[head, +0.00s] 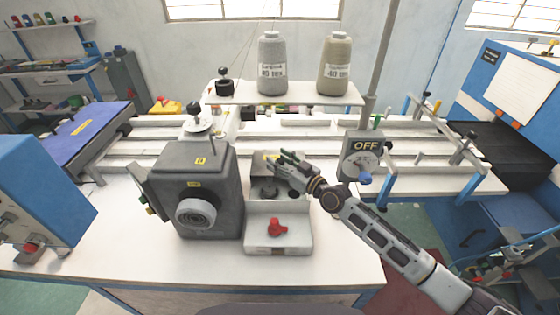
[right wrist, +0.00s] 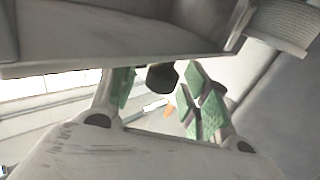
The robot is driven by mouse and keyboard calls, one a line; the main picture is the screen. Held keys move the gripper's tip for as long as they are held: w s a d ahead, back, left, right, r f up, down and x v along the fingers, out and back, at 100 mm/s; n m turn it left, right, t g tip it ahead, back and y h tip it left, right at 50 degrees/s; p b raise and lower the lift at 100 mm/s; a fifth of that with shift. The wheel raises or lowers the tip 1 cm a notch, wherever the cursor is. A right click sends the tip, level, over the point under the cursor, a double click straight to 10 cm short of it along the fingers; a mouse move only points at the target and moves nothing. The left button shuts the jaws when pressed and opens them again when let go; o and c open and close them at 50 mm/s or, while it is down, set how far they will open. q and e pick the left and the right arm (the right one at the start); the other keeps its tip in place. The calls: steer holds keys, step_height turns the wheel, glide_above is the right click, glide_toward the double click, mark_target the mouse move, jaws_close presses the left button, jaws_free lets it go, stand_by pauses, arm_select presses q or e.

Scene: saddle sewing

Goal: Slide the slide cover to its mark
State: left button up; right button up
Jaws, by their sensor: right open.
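A pale block stands right of the grey machine head (head: 222,165), with a red knob (head: 277,228) on its low front step and a dark round knob (head: 268,191) farther back. I cannot tell for certain which part is the slide cover, and I make out no clear mark. My right gripper (head: 282,161) is open over the back of this block, its green-padded fingers pointing left towards the machine head. In the right wrist view, the open green fingers (right wrist: 157,97) have a dark knob (right wrist: 162,77) showing between them. I cannot tell whether they touch anything. My left gripper is out of view.
The grey machine head is close on the left of my gripper. A grey box marked OFF with a blue-tipped lever (head: 362,172) stands to the right. Two thread cones (head: 272,65) stand on a raised shelf behind. The white table's front (head: 130,250) is clear.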

jaws_close()
steer(key=shift+s+p, duration=0.85)
steer(key=shift+s, duration=0.85)
jaws_free()
